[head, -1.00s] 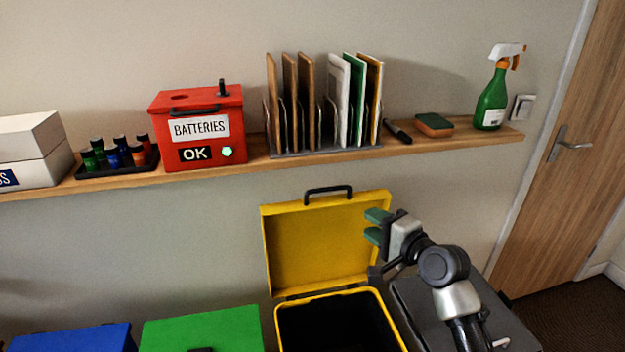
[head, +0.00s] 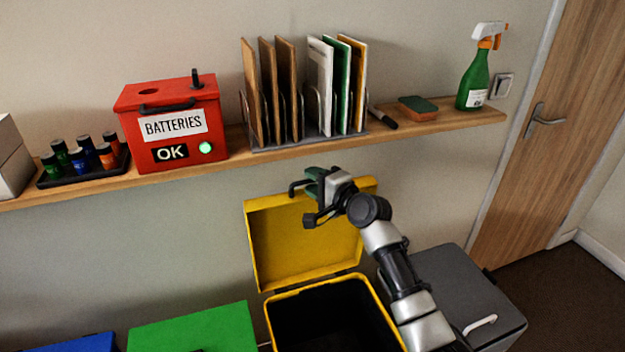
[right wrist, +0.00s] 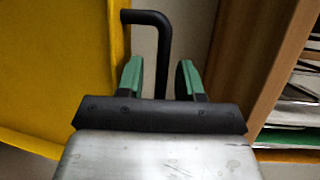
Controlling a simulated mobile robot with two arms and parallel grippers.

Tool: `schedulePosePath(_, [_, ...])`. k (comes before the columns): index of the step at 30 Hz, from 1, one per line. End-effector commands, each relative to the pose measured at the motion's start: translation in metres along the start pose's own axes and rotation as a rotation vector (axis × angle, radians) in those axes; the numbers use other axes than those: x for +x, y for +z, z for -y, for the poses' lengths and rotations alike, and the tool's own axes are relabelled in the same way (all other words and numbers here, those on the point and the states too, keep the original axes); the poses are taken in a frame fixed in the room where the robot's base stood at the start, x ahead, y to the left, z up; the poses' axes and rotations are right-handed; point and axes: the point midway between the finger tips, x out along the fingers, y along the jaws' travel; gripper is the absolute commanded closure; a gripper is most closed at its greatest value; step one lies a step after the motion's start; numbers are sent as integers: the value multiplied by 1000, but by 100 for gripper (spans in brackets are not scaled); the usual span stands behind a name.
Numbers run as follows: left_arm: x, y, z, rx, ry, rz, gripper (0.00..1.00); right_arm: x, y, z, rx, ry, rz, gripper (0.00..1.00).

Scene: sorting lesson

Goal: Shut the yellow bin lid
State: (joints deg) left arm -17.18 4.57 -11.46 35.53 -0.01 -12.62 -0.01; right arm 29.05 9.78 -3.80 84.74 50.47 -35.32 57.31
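The yellow bin (head: 382,318) stands open, its dark inside showing. Its yellow lid (head: 290,248) is tipped up and back towards the wall; it also fills the left of the right wrist view (right wrist: 50,70). The lid's black handle (head: 295,186) is on its top edge, partly hidden behind my right gripper (head: 314,184). In the right wrist view the green fingers (right wrist: 159,63) are apart, and one bar of the handle (right wrist: 163,45) runs between them. I cannot tell whether either finger touches it. My left gripper is not in view.
Above the lid, a wooden shelf (head: 228,146) holds a red battery box (head: 190,93), a file rack (head: 310,140), a sponge (head: 418,108) and a spray bottle (head: 474,80). A green lid (head: 195,328) is left of the yellow bin, a grey bin (head: 465,285) right.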

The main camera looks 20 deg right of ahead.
Motion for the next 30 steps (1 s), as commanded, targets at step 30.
schedulePosePath(30, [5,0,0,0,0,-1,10,5,0,-3,-4,-8,1,100])
